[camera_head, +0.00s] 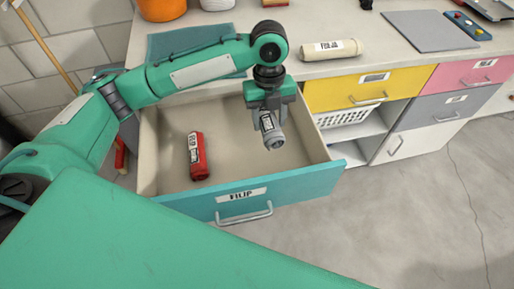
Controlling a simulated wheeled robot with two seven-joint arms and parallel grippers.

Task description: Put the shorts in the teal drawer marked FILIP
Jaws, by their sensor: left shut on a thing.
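The teal drawer marked FILIP (290,188) is pulled open below the counter. My left gripper (268,112) is over the right part of the open drawer, pointing down. It is shut on a small grey roll (273,136) with a pale label too small to read. The roll may be the shorts; its shape alone does not tell. It appears to hang inside or just above the drawer, and I cannot tell whether it touches the bottom. A red roll with a white label (198,157) lies in the left part of the drawer. My right gripper is not in view.
A cream roll with a label (332,49) lies on the counter (375,68). Yellow (335,92), pink (470,74) and grey (440,110) drawers are closed at the right. A white basket (345,118) sits below the yellow one. The drawer floor between red and grey rolls is clear.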

